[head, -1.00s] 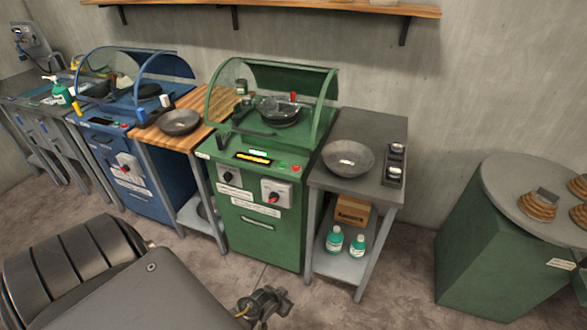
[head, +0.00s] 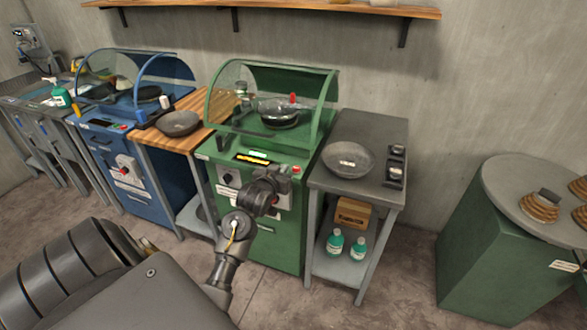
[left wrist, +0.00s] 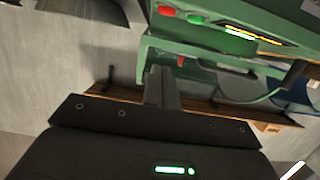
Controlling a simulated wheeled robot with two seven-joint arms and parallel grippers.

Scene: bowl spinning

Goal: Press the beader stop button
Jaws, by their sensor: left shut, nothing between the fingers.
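The green machine (head: 262,232) stands in the middle of the head view, with a clear hood and a control panel on its front. A red button (head: 297,169) shows at the panel's right end. In the left wrist view the red button (left wrist: 166,10) and a green button (left wrist: 194,17) beside it are at the top. My left gripper (head: 282,184) is in front of the panel, close below the red button in the head view. Its fingers (left wrist: 161,85) are shut and empty, apart from the buttons in the wrist view. My right gripper is not in view.
A metal bowl (head: 347,158) sits on the grey side table (head: 372,128) to the right. A blue machine (head: 150,201) and a wooden table with a dark bowl (head: 178,123) stand to the left.

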